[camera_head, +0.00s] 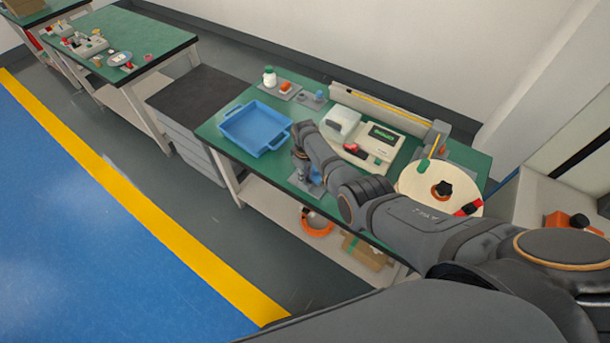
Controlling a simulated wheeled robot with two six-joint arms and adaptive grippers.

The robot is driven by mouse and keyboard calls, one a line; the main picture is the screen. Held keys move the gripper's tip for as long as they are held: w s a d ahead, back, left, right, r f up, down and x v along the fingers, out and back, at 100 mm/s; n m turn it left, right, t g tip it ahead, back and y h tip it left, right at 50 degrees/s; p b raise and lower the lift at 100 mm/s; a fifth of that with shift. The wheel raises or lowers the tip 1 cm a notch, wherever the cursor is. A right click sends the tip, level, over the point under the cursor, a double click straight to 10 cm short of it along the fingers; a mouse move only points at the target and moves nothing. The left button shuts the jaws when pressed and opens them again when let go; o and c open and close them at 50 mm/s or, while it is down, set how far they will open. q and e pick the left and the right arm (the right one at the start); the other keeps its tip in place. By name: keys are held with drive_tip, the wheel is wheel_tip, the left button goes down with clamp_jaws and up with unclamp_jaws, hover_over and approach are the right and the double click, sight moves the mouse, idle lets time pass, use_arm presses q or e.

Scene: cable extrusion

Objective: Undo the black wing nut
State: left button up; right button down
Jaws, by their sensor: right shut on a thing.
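A black wing nut (443,189) sits at the middle of a round cream disc (416,183) at the right end of the green table. My right arm reaches across from the lower right. My right gripper (308,174) is low over the table's front edge, well left of the wing nut and apart from it. It is shut on a small blue-grey item, mostly hidden by the gripper, above a grey plate. My left gripper is not in view.
A blue tray (223,130) lies left of my right gripper. A cream device with a dark display (384,134) and a white box (341,121) stand behind my arm. A white bottle (269,76) stands at the back. An orange ring (317,229) is on the lower shelf.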

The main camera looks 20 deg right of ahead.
drive_tip(key=c, duration=1.2)
unclamp_jaws()
wheel_tip(320, 180, up, 12)
drive_tip(key=shift+r, duration=0.1)
